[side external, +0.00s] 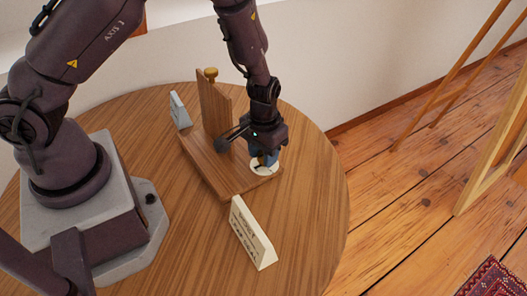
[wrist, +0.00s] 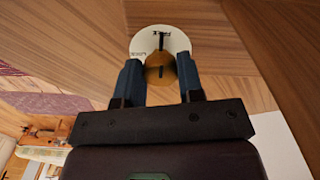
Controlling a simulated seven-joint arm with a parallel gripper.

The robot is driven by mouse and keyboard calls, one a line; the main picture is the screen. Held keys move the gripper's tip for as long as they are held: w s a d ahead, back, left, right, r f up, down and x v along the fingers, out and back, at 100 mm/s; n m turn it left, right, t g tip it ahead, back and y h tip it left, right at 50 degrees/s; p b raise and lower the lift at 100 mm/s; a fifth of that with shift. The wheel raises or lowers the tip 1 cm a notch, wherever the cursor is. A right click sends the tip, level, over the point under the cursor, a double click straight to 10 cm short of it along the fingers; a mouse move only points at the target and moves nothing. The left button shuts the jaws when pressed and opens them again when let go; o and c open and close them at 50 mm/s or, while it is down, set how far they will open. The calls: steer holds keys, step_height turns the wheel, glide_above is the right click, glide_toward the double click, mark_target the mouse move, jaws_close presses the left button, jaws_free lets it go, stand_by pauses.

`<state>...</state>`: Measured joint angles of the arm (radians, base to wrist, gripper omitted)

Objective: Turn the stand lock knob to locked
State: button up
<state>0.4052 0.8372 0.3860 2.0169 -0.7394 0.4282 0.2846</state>
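The wooden stand (side external: 203,163) sits on the round table, with an upright board (side external: 214,105) on its base. A white dial disc (side external: 262,171) lies at the base's right end; it also shows in the wrist view (wrist: 174,40). The brass-brown lock knob (wrist: 160,70) is at the disc's middle. A dark line on the dial points to a mark at the top. A partly legible label, seemingly starting "LOC", is at the disc's left. My gripper (side external: 264,160) points down over the disc. Its blue fingers sit against both sides of the knob, apparently gripping it; they partly hide it in the side view.
A cream sign (side external: 252,234) stands on the table in front of the stand, and a small grey sign (side external: 179,110) behind it. The table's right edge (side external: 340,200) is near. The table's front right is clear.

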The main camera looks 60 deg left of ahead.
steer(key=shift+n, duration=0.4)
steer(key=shift+c, duration=0.4)
steer(key=n, duration=0.3)
steer(key=shift+n, duration=0.3)
steer(key=n, duration=0.4)
steer(key=shift+w+d+n, duration=0.1)
steer(key=shift+n, duration=0.2)
steer(key=n, duration=0.4)
steer(key=shift+w+n, duration=0.15)
steer(key=shift+n, duration=2.05)
steer(key=o, duration=0.9)
steer(key=shift+o, duration=0.2)
